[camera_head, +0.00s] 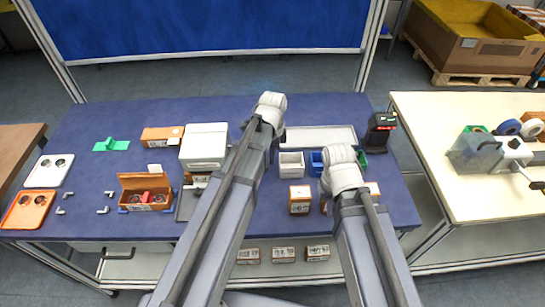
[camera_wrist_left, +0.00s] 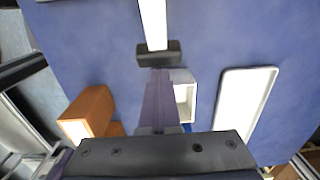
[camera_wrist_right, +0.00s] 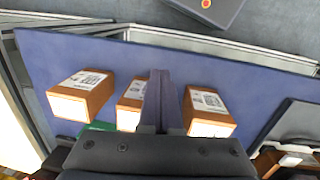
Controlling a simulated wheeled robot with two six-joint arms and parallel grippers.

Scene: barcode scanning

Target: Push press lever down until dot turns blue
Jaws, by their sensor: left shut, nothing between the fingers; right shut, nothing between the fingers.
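A white press-like box (camera_head: 204,146) stands left of my left arm in the head view. In the left wrist view, a pale bar with a dark block (camera_wrist_left: 160,54) at its end comes down from the top edge; it looks like the lever. My left gripper (camera_wrist_left: 158,78) is shut, its fingertips at or very near the dark block; contact cannot be told. In the head view my arm hides its fingers. My right gripper (camera_wrist_right: 160,76) is shut and empty above the front of the table, near small brown boxes. I cannot make out a status dot on the press.
A white bin (camera_head: 291,164) and a pale tray (camera_head: 320,138) lie right of my left arm. Brown labelled boxes (camera_head: 299,198) stand near the front. A black scanner-like device (camera_head: 380,132) is at the right edge. An open brown box (camera_head: 146,191) stands at left.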

